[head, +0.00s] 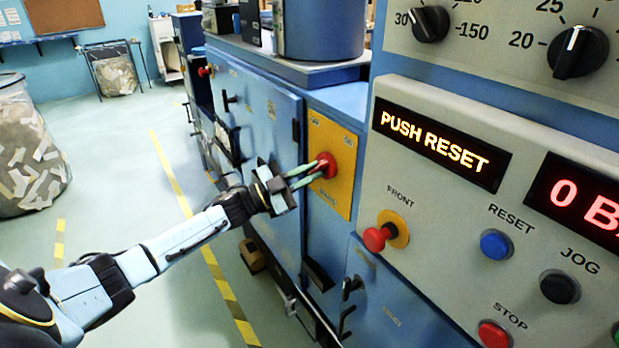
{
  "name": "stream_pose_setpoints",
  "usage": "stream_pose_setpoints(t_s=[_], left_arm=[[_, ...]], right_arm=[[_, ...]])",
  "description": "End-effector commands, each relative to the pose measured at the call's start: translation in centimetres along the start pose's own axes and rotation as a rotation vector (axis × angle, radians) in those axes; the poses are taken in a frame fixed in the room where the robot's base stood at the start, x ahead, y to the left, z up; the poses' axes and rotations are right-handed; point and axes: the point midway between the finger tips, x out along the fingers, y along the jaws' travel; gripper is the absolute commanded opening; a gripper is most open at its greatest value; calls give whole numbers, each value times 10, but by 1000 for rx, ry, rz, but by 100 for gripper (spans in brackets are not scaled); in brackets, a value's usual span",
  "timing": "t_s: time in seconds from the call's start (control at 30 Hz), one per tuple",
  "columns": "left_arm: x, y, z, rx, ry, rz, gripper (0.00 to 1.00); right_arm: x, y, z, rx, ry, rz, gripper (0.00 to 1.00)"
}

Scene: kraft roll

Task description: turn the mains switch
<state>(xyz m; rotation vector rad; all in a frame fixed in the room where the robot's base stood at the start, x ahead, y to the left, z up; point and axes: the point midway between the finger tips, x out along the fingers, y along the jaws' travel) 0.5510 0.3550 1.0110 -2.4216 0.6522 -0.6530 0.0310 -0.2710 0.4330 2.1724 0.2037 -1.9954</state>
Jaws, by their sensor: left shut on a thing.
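The mains switch (326,164) is a red rotary knob on a yellow plate (343,193) on the blue machine's front, in the middle of the head view. My left gripper (319,171) reaches it from the left, with its fingers closed on the red knob. My right gripper is not in view.
A grey control panel (450,225) at right has a lit "PUSH RESET" display (437,145), a red FRONT button (378,237), a blue RESET button (496,244), a black JOG button (559,287) and a red STOP button (494,334).

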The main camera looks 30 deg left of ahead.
Motion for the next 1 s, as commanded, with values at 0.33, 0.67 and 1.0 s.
stream_pose_setpoints(t_s=[0.33, 0.67, 1.0], left_arm=[[0, -1, 0, 121, 0, 51, 0], [0, -2, 0, 142, 0, 60, 0], [0, -2, 0, 141, 0, 59, 29]], right_arm=[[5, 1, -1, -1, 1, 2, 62], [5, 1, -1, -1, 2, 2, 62], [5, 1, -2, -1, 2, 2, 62]])
